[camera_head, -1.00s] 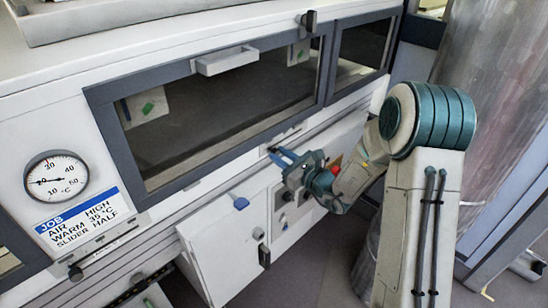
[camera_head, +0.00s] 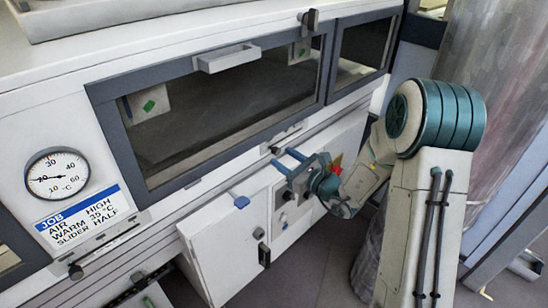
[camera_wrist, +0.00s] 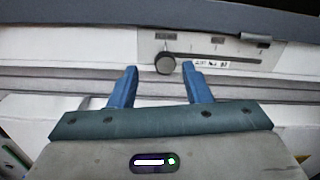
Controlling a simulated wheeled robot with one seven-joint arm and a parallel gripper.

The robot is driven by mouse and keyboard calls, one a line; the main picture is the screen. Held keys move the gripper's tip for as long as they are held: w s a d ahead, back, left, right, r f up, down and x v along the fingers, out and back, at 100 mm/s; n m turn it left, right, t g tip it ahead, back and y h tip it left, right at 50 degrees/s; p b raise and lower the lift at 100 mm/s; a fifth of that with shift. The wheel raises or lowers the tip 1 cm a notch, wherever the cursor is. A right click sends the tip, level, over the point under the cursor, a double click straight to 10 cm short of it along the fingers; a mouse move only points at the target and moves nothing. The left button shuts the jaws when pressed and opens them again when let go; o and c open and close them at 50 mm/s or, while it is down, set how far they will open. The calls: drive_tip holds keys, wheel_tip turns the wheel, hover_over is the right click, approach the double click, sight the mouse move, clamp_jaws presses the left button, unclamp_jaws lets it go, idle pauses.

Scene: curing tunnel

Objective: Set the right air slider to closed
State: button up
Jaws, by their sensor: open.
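The right air slider shows in the wrist view as a round dark grey knob (camera_wrist: 165,64) on a pale scale plate (camera_wrist: 200,47). The knob stands at the left part of the scale, below the leftmost label. The labels are too small to read. My gripper (camera_wrist: 159,68) is open, with one blue finger on each side of the knob in the picture; I cannot tell whether they touch it. In the head view my gripper (camera_head: 282,157) is at the front panel below the dark window, and the slider's small knob (camera_head: 275,150) shows just beyond the fingertips.
Another slider knob (camera_head: 76,271) is at the lower left. A white cabinet door (camera_head: 228,252) projects below, left of my gripper.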

drive_tip(key=v, duration=1.1)
drive_tip(key=shift+s+d+b, duration=0.15)
drive_tip(key=shift+s+b, duration=0.1)
drive_tip(key=shift+b, duration=0.2)
drive_tip(key=shift+r, duration=0.15)
drive_tip(key=s+a+r+n+g+h+p, duration=0.1)
drive_tip(key=s+a+r+n+g+p, duration=0.15)
drive_tip(key=s+n+g, duration=0.45)
drive_tip(key=s+a+r+n+g+h+p, duration=0.1)
drive_tip(key=s+a+r+n+g, duration=0.1)
drive_tip(key=s+a+n+g, duration=0.5)
drive_tip(key=s+d+r+n+t+h+p, duration=0.1)
drive_tip(key=s+d+r+n+t+h, duration=0.1)
drive_tip(key=d+n+h, duration=0.3)
drive_tip(key=s+d+r+n+t+h+p, duration=0.1)
drive_tip(key=s+d+r+n+h, duration=0.3)
drive_tip(key=d, duration=0.8)
drive_tip(key=shift+s+n+t+h+p, duration=0.3)
drive_tip(key=shift+s+n+t+h, duration=0.2)
drive_tip(key=shift+n+t+h, duration=0.35)
drive_tip(key=shift+g, duration=0.25)
